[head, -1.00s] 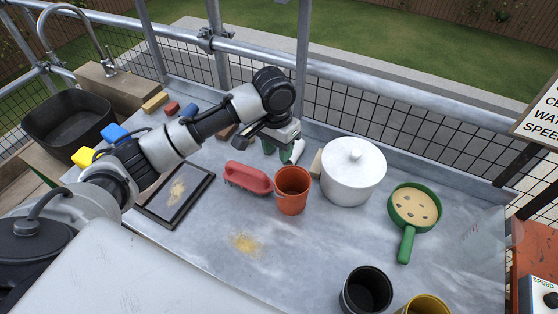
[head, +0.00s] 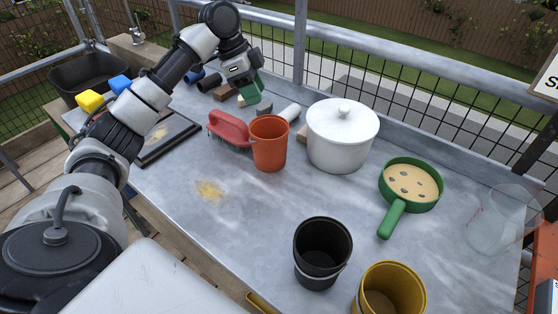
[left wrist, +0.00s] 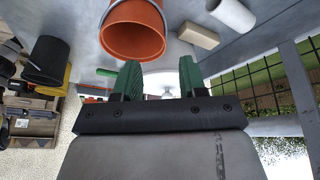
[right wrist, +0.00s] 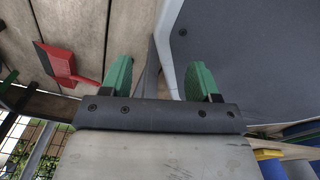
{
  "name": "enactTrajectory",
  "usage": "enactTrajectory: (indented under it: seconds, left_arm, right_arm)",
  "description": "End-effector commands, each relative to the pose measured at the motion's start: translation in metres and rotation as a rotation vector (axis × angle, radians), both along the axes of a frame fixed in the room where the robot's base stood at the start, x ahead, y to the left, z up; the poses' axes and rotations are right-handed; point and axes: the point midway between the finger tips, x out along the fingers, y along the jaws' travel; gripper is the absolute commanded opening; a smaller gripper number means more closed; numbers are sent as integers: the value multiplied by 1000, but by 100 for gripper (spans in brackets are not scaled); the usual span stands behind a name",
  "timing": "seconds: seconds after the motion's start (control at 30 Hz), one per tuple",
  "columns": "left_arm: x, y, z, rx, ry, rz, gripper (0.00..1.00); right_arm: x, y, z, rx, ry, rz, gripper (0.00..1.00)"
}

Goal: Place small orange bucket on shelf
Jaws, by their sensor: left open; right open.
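The small orange bucket (head: 268,145) stands upright on the grey worktop (head: 240,230), between a red-handled brush and a white lidded pot. It also shows near the top of the left wrist view (left wrist: 133,38), its open mouth towards the camera. My left gripper (head: 250,92) is behind the bucket in the head view, apart from it. Its green fingers are spread and empty in the left wrist view (left wrist: 158,78). My right gripper (right wrist: 158,78) is open and empty over wooden planks beside a grey panel; it is outside the head view. I cannot make out a shelf.
The red brush (head: 230,130) and white pot (head: 342,135) stand close beside the bucket. A green pan (head: 411,184), black bucket (head: 322,255) and yellow bucket (head: 392,290) are to the right. Metal railing (head: 400,75) runs behind. The worktop's front middle is clear.

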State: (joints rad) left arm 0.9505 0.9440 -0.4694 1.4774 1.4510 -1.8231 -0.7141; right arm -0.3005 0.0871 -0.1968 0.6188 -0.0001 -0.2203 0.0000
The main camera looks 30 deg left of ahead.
Motion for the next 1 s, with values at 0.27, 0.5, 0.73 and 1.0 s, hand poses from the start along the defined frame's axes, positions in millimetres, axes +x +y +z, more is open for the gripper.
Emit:
enactTrajectory:
  seconds: [0.27,0.5,0.73,1.0]
  left_arm:
    - [5,-15,-37,0,3,-1,42]
    - [7,-21,-52,1,5,-1,42]
    - [12,-33,-85,1,5,-1,42]
    - [14,-36,-90,1,2,0,42]
  right_arm:
    - [1,16,-3,21,-2,2,61]
    - [1,10,-4,13,-2,3,61]
    - [1,4,-7,6,-3,1,61]
    - [1,4,-7,5,-3,-1,61]
